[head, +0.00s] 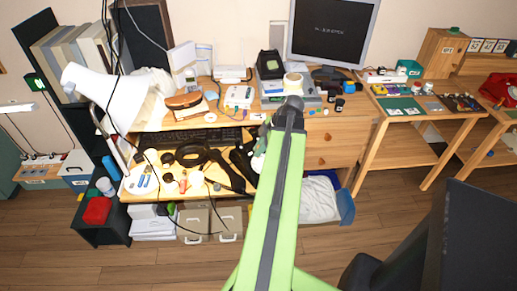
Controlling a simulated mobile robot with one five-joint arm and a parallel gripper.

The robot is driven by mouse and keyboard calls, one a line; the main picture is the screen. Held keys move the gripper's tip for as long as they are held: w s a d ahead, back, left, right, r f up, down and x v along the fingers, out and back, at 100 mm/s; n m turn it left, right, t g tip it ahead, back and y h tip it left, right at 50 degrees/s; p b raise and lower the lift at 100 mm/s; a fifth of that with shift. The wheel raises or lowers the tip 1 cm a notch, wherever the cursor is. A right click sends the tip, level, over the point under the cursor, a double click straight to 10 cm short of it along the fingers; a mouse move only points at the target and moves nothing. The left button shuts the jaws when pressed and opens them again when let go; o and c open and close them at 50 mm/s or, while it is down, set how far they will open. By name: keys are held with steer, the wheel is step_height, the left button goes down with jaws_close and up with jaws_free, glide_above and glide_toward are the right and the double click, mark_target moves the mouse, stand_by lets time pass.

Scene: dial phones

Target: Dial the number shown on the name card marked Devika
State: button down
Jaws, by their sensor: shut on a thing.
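A red object (499,89), possibly a phone, stands on the wooden table at the far right, cut off by the picture's edge. A white device (238,97) with small coloured spots lies on the desk, too small to identify. Several small pale cards (488,46) stand in a row at the upper right; their writing is too small to read, and I cannot tell whether one is marked Devika. My green arm reaches up the middle to a dark joint. I cannot make out my gripper or anything in it; the arm may hide it.
A cluttered wooden desk (325,122) holds a monitor (333,33), a black keyboard (205,137) and a white lamp (103,95). A side table (402,115) stands to its right. A dark chair (470,240) fills the lower right. Bare floor (190,262) shows at the lower left.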

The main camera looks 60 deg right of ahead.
steer(key=shift+w+d+f+b, duration=0.15)
steer(key=shift+w+f+b, duration=0.15)
steer(key=shift+f+b, duration=0.45)
steer(key=shift+w+d+f+b, duration=0.1)
steer(key=shift+w+f+b, duration=0.15)
steer(key=shift+f+b, duration=0.45)
steer(key=shift+w+d+f+b, duration=0.15)
steer(key=shift+w+f+b, duration=0.15)
steer(key=shift+f+b, duration=0.4)
steer(key=shift+f, duration=0.1)
steer(key=shift+w+f+b, duration=0.15)
steer(key=shift+f+b, duration=0.15)
steer(key=shift+w+d+f+b, duration=0.15)
steer(key=shift+w+f+b, duration=0.05)
steer(key=shift+f+b, duration=0.25)
steer(key=shift+w+d+r, duration=0.25)
steer(key=shift+d, duration=0.3)
